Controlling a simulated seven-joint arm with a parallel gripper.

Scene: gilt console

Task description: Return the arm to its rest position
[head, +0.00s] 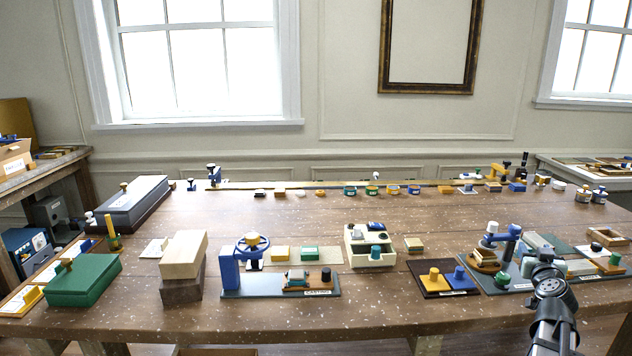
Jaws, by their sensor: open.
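My arm reaches in from the bottom right of the head view, over the front right part of the wooden table (380,300). My gripper (544,268) is at its far end, seen from behind and small in the picture. It is open, and I see nothing held in it. The fingertips are hard to make out against the things behind them. It is in front of a grey board (490,284) with a blue-armed device (507,240); I cannot tell its height above the table.
Left of my gripper are a dark board with yellow and blue knobs (434,277), a cream box (369,250) and a blue handwheel press (230,268). A green box (83,280) is far left. Small jars and blocks line the back. The front middle edge is clear.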

